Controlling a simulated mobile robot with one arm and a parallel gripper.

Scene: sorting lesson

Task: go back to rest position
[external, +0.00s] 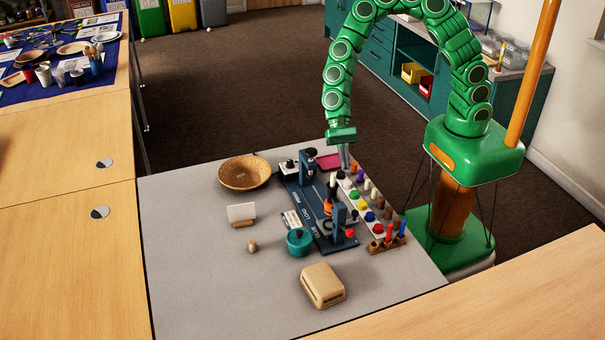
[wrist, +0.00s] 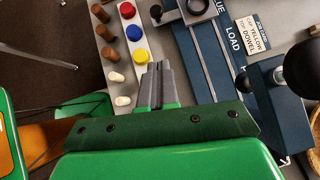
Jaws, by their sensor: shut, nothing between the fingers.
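My green gripper (external: 344,158) is above the back edge of the grey table (external: 195,290), over the far end of the rows of pegs and caps. In the wrist view its two grey fingers (wrist: 158,85) are closed together with nothing between them. Under and beside the fingers, a light strip carries coloured caps, among them a red cap (wrist: 127,10), a blue cap (wrist: 134,33) and a yellow cap (wrist: 141,56). The gripper appears apart from all of these.
A dark blue fixture (external: 312,205) with upright presses stands left of the caps. A wicker bowl (external: 245,186), a teal pot (external: 299,254), a card holder (external: 242,223) and a tan box (external: 322,286) stand on the table. The table's left front area is clear.

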